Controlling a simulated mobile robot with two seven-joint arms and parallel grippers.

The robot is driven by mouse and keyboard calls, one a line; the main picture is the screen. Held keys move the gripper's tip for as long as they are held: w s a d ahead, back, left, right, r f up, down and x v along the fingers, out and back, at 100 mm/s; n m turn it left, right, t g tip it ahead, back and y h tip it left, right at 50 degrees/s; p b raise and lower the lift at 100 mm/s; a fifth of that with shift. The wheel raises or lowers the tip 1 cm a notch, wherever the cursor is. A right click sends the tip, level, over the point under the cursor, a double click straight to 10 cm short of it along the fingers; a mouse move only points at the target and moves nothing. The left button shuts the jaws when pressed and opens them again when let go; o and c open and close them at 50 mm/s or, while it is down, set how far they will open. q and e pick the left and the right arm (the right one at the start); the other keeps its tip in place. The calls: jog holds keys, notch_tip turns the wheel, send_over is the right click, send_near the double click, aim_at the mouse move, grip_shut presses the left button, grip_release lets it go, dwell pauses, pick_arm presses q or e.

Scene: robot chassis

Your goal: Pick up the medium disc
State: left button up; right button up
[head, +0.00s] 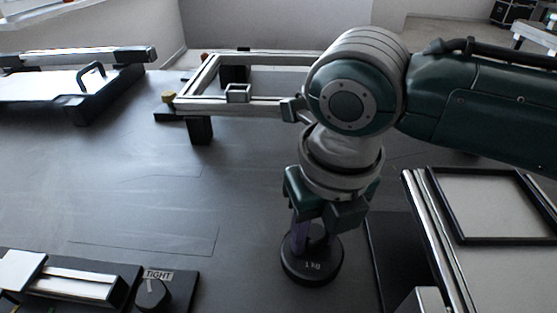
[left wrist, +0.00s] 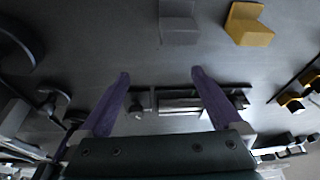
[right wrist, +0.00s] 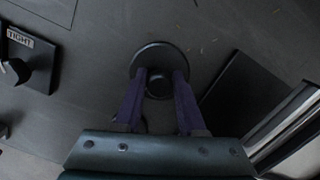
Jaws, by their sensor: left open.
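A round black disc (head: 312,272) with small white lettering that seems to read 1 KG is at the lower middle of the head view. It also shows in the right wrist view (right wrist: 160,52), with a raised hub at its centre. My right gripper (head: 313,240) points down over it. Its purple fingers (right wrist: 160,74) stand close on both sides of the hub and appear shut on it. I cannot tell whether the disc rests on the dark surface or is slightly raised. My left gripper (left wrist: 160,73) is open and empty, seen only in the left wrist view.
A dial marked TIGHT (head: 153,293) is at the lower left. A black-framed panel (head: 490,207) with metal rails lies at the right. A metal frame (head: 205,85) stands at the back. A yellow block (left wrist: 248,24) shows in the left wrist view. The middle left surface is clear.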

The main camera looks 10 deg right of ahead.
grip_shut()
dwell(0.8)
jog(key=shift+r, duration=0.1)
